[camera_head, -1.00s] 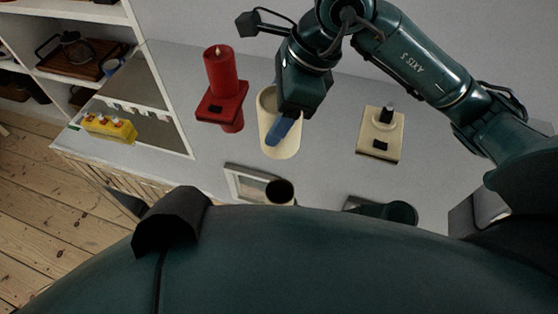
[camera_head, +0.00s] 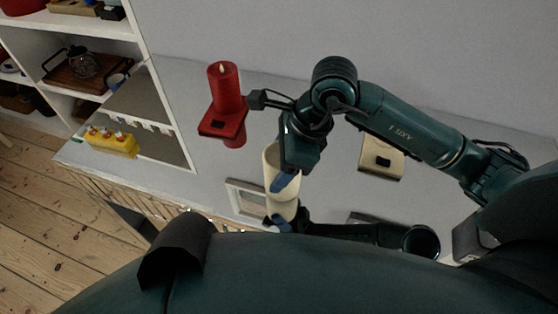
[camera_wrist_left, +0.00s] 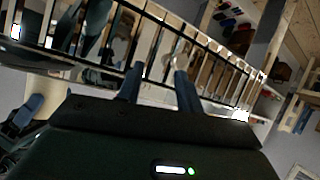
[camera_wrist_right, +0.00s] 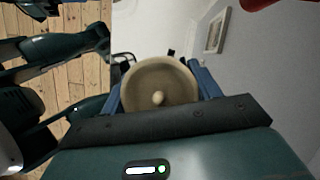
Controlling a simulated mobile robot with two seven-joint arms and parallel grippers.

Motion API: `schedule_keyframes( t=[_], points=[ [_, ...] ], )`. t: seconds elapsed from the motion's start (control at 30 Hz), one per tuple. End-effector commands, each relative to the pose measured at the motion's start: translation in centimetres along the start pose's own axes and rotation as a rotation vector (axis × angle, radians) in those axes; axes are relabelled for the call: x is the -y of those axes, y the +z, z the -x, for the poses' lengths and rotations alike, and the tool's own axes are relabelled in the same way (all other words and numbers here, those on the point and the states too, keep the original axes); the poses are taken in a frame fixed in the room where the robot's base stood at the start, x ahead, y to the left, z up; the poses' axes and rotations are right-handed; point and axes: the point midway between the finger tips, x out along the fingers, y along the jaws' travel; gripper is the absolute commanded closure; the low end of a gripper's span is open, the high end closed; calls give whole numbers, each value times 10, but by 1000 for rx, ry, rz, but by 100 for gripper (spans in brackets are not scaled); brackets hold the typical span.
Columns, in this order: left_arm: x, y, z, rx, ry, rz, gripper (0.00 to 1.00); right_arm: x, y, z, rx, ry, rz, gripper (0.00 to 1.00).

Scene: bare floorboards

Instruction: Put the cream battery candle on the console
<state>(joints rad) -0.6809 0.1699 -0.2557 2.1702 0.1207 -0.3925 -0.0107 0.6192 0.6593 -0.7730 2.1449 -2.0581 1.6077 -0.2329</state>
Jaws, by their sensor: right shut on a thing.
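The cream battery candle (camera_head: 272,168) is held in my right gripper (camera_head: 287,178), low in the middle of the head view. The right wrist view shows the candle's round top (camera_wrist_right: 150,78) with a small pale tip, between the two blue fingers (camera_wrist_right: 158,88). The console (camera_head: 335,185) has a pale grey top beneath the gripper. I cannot tell whether the candle touches it. My left gripper (camera_wrist_left: 157,82) shows in the left wrist view with its fingers apart and nothing between them. I cannot make it out in the head view.
A red candle (camera_head: 226,88) with a square red plate stands to the left. A cream plate with a black switch (camera_head: 382,158) is partly behind my right arm. A yellow object (camera_head: 111,142) and white shelves (camera_head: 75,30) are further left.

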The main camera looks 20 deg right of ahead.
Motion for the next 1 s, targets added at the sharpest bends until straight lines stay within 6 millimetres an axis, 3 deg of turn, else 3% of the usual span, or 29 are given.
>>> schedule_keyframes(
  t=[0.3,0.63,1.0],
  points=[
    [0,0,0,-2,1,2,64,0,0,-1,0,0,0,16],
    [0,-3,1,-2,0,-2,64,0,1,6,0,-2,0,16],
    [0,-2,1,-1,0,-1,64,1,1,80,0,-6,2,16]
  ],
)
